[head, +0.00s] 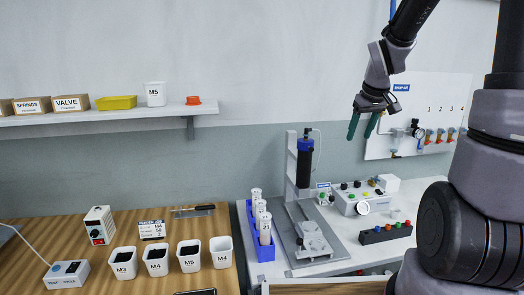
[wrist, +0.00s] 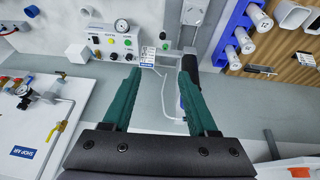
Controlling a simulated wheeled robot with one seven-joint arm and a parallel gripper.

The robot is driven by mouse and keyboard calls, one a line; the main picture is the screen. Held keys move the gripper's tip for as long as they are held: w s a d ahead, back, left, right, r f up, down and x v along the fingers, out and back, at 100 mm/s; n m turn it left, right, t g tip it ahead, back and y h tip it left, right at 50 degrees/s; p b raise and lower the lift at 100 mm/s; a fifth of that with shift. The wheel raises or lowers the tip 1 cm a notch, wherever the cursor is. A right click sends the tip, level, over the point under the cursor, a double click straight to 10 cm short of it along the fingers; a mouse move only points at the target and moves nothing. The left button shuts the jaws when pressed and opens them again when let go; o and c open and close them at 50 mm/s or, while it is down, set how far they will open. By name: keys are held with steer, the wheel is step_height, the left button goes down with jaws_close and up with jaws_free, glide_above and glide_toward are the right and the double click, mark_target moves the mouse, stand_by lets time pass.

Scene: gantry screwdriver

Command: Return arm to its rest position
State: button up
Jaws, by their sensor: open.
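My gripper (head: 362,125) hangs from my raised arm in the upper right of the head view, above the white bench and in front of the wall. Its two green fingers point down and stand apart with nothing between them. In the wrist view the open gripper (wrist: 155,90) also shows both green fingers, with a gap between them and the grey wall and bench equipment beyond. My gripper touches nothing that I can see.
A press stand with a dark blue cylinder (head: 305,165) rises below and left of my gripper. A control box (head: 352,200) sits beside it. A wall panel with valves (head: 418,90) is close on the right. A shelf (head: 120,116) is at left; labelled cups (head: 156,262) stand on the wooden table.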

steer(key=s+a+r+m+t+y, duration=0.1)
steer(key=s+a+r+m, duration=0.1)
steer(key=s+r, duration=0.4)
steer(key=s+a+r+m+t+y, duration=0.1)
steer(key=s+r+m, duration=0.3)
steer(key=s, duration=0.9)
step_height(320, 180, up, 3)
steer(key=shift+s+a+f, duration=0.1)
steer(key=shift+s+a, duration=0.2)
steer(key=shift+a, duration=0.45)
